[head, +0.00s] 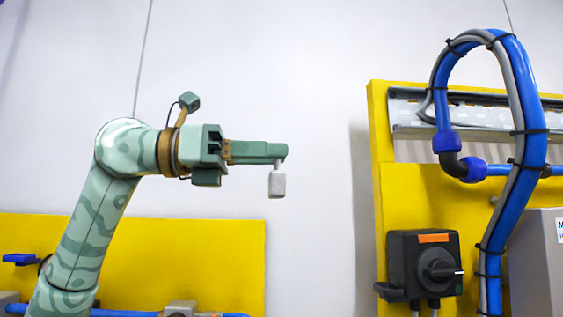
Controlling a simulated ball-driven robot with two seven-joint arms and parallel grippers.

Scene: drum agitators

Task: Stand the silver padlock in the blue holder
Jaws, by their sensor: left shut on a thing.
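My left gripper (279,156) reaches in from the left, with its fingers level and pointing right. It is shut on the silver padlock (277,185), which hangs upright below the fingertips. The padlock's body is small and pale grey; its upper part is hidden at the fingers. The padlock is in the air in front of the white wall, clear of other things. I see no blue holder that I can make out for certain. My right gripper is not in view.
A yellow panel (400,190) on the right carries a black rotary switch (424,265) and a thick blue hose (533,130). A grey box (535,265) stands at the right edge. A lower yellow panel (200,255) lies at left. White wall shows between the panels.

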